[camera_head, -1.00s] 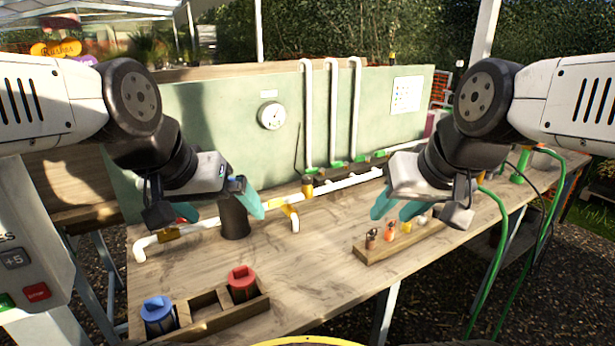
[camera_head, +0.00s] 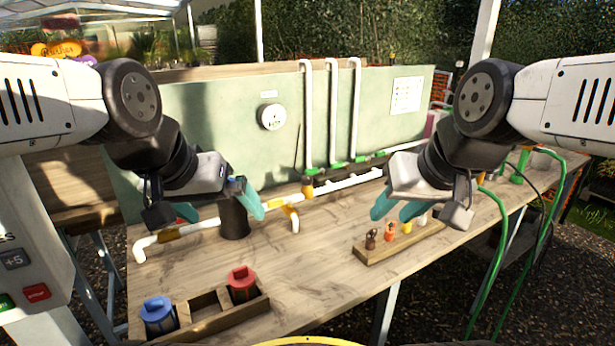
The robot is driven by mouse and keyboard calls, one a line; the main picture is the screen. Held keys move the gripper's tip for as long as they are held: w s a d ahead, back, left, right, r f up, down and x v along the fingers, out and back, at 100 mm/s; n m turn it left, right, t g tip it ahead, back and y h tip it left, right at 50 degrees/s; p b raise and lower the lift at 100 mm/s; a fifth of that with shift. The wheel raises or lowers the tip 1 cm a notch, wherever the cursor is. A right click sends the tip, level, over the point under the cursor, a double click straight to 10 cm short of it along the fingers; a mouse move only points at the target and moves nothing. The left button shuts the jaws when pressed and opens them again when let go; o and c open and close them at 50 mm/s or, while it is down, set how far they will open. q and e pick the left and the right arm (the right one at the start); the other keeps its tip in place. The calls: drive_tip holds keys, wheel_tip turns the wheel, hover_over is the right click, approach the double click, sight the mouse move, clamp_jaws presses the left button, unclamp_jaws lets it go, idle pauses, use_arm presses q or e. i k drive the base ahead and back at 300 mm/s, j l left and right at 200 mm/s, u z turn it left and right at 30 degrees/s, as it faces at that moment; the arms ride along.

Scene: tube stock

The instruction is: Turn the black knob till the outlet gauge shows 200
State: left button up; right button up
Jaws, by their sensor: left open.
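The black knob (camera_head: 235,220) is a dark upright cylinder by the pipe run at the left of the bench. My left gripper (camera_head: 226,212) is open at its top, with one teal finger on either side of it. I cannot tell whether the fingers touch it, and its top is partly hidden by the gripper. A round white gauge (camera_head: 271,117) hangs on the green panel under a small label. Its needle and numbers are too small to read. My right gripper (camera_head: 392,212) is open and empty above the bench, near the wooden strip.
A wooden tray (camera_head: 215,320) with a blue-capped (camera_head: 157,310) and a red-capped (camera_head: 242,280) piece is at the front left. A wooden strip (camera_head: 400,246) holds several small coloured fittings. White pipes (camera_head: 333,110) run up the green panel. The bench centre is clear.

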sight(306, 179)
drive_tip(key=i+l+u, duration=0.2)
drive_tip(key=l, duration=0.2)
drive_tip(key=i+l+u, duration=0.2)
drive_tip(key=l, duration=0.15)
drive_tip(key=l+u, duration=0.25)
drive_tip(key=l, duration=0.15)
